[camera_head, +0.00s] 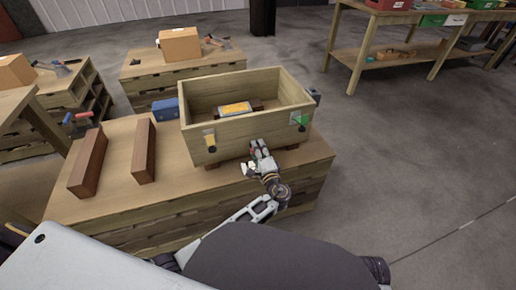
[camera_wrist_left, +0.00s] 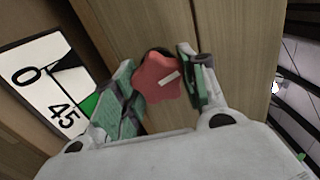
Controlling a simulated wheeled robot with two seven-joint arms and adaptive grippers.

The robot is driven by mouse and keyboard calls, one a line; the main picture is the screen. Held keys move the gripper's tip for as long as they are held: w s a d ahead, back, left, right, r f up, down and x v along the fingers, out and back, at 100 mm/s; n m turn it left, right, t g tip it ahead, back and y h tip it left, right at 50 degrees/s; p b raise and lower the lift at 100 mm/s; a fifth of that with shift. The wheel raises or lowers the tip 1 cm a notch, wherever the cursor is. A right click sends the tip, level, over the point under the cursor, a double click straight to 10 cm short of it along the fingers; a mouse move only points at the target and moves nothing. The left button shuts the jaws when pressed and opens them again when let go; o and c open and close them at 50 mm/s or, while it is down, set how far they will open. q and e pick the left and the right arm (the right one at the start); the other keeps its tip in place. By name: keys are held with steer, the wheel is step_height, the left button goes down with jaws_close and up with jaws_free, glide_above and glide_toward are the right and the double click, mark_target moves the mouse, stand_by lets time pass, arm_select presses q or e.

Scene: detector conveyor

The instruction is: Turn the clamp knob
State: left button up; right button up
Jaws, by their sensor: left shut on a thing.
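The clamp knob (camera_wrist_left: 158,78) is red, lobed, and has a small white mark on its face. It sits against a wooden face in the left wrist view. My left gripper (camera_wrist_left: 160,82) is shut on it, with one green-padded finger on each side. In the head view my left gripper (camera_head: 258,150) is at the front of the open wooden box (camera_head: 240,138), low and right of its middle, and the knob is mostly hidden there. A white dial plate (camera_wrist_left: 45,84) with 0, 45, a black pointer and a green sector lies left of the knob. My right gripper is not in view.
The box stands on a wooden bench (camera_head: 110,190) with two brown wooden bars (camera_head: 88,163) (camera_head: 144,150) to its left. A blue part (camera_head: 165,109) is at its left side. A yellow-topped block (camera_head: 235,109) lies inside. Floor (camera_head: 410,170) is clear to the right.

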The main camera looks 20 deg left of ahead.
arm_select(q)
steer(key=shift+d, duration=0.1)
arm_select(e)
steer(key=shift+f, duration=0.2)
arm_select(q)
steer(key=o, duration=1)
steer(key=shift+o, duration=0.2)
steer(key=shift+r, duration=0.15)
